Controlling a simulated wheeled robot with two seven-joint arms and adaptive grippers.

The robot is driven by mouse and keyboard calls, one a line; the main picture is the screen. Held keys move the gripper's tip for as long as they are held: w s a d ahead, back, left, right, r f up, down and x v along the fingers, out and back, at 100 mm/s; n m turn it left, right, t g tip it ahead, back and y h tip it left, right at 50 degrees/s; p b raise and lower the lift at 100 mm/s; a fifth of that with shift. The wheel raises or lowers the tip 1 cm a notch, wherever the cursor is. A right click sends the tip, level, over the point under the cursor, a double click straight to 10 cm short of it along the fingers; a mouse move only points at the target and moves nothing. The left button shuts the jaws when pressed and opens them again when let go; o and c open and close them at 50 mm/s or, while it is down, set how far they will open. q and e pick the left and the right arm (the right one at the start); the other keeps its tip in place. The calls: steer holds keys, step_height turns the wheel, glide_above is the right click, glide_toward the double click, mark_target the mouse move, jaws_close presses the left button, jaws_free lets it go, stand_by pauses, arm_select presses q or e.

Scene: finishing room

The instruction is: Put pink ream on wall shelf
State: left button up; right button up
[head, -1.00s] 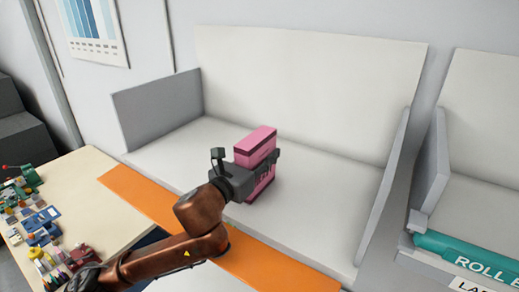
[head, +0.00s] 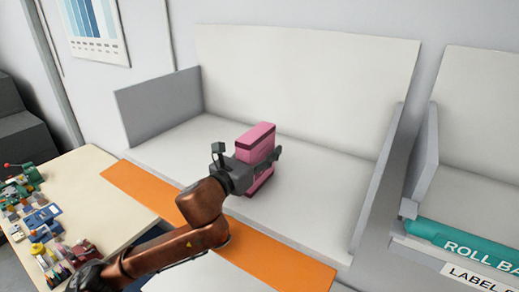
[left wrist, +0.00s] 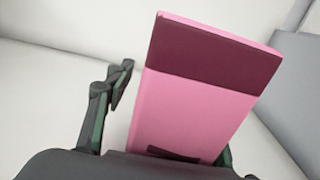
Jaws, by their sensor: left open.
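The pink ream (head: 257,143), with a dark maroon band near its top, stands on the wall shelf (head: 190,150), a pale deck with a grey left side panel and a light back. My left gripper (head: 253,170) is open at the ream, with its fingers on either side. In the left wrist view, the ream (left wrist: 195,115) appears tilted and fills the middle. One finger there stands clear of the ream's left side with a visible gap; the other is mostly hidden by the ream. My right gripper is not in view.
An orange strip (head: 280,265) runs along the shelf's front. A neighbouring bay at right holds a teal roll (head: 470,243) behind a label. A table (head: 95,200) with small clutter stands at left. The deck around the ream is clear.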

mark_target(253, 158)
arm_select(q)
steer(key=b+v, duration=0.1)
steer(key=v, duration=0.4)
steer(key=shift+s+b, duration=0.25)
steer(key=shift+b, duration=0.1)
steer(key=b+v, duration=0.1)
steer(key=v, duration=0.5)
steer(key=shift+s+a+b, duration=0.15)
steer(key=shift+b, duration=0.2)
steer(key=shift+s+a+r, duration=0.1)
steer(key=shift+s, duration=0.05)
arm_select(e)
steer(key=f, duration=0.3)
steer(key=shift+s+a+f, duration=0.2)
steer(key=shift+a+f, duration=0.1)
arm_select(q)
steer(key=shift+a, duration=0.1)
